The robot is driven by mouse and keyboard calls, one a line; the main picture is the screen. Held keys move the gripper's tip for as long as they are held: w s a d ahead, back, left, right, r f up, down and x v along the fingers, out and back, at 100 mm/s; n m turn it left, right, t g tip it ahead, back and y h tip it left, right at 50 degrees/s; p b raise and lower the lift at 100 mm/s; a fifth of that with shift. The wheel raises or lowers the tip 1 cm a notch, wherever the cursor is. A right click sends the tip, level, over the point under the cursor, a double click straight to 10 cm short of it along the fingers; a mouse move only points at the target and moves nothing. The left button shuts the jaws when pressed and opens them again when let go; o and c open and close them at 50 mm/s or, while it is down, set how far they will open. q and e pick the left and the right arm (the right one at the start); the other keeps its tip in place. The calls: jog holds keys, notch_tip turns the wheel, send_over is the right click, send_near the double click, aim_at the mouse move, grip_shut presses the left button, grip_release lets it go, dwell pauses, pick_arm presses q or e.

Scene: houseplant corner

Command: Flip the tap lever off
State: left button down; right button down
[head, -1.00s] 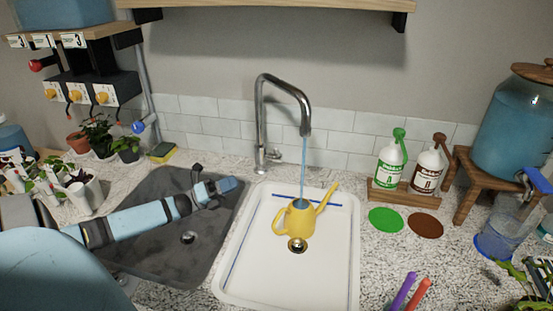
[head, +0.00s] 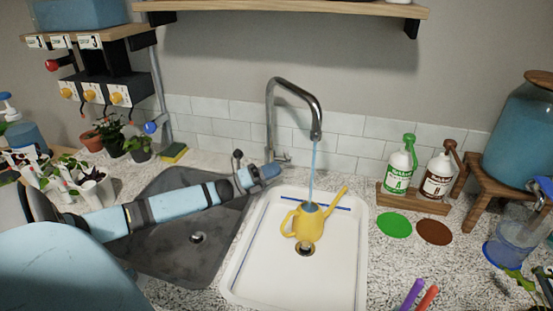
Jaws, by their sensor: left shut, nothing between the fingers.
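The chrome tap (head: 270,118) stands behind the sinks, and a stream of water (head: 313,170) runs from its spout. Its small lever (head: 282,157) is low on the right side of the tap's base. A yellow watering can (head: 308,222) stands under the stream in the white basin. My left gripper (head: 268,172) is shut and empty. Its tip is just in front of the tap base, close below the lever; I cannot tell whether they touch. My right gripper is not in view.
The left arm reaches over the dark grey sink (head: 170,255). The white basin (head: 238,262) is to its right. Two pump bottles stand in a wooden rack (head: 405,200). A blue water tank (head: 525,130) is at the far right. Potted plants (head: 110,135) stand at the left.

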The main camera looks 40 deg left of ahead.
aim_at(285, 156)
pick_arm(q)
jog(key=shift+w+a+r, duration=0.25)
jog(key=shift+w+r, duration=0.3)
jog(key=shift+w, duration=0.05)
jog(key=shift+w+a+r, duration=0.2)
jog(key=shift+w+r, duration=0.3)
jog(key=shift+w, duration=0.1)
